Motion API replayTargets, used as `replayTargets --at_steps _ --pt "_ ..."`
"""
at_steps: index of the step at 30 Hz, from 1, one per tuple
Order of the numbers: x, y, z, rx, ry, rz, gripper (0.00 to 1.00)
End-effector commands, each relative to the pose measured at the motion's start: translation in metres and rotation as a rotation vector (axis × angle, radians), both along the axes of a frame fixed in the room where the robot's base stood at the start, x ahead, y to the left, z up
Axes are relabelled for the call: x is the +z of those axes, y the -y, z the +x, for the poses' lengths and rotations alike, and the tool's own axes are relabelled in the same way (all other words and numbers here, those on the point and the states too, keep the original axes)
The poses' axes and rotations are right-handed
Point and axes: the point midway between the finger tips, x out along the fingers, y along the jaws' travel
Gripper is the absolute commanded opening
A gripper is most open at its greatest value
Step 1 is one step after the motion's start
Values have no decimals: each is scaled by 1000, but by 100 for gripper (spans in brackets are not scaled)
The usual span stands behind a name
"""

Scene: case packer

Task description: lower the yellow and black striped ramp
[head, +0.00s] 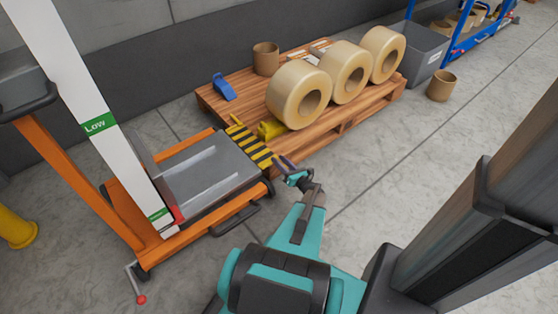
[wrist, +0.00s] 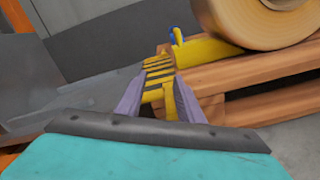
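The yellow and black striped ramp (head: 252,146) is at the right edge of the grey lift platform (head: 208,172), on the side facing the pallet. I cannot tell its exact tilt. My gripper (head: 283,164) is at the near end of the ramp. In the wrist view the striped ramp (wrist: 158,68) runs away from me, just beyond the fingertips. The two purple fingers of my gripper (wrist: 159,82) stand apart, with a yellow part of the ramp showing between them. I cannot see clear contact with either finger.
A wooden pallet (head: 340,124) right of the ramp bears several large tan rolls (head: 299,95), a brown core (head: 266,58) and a blue tool (head: 223,87). A yellow cylinder (head: 271,130) lies by the ramp. The lift's orange frame (head: 72,187) stands left.

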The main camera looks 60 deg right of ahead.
Motion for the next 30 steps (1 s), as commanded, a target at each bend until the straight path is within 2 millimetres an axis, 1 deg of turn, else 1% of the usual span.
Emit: replayTargets --at_steps 30 --pt "0 -16 -44 -2 -1 0 34"
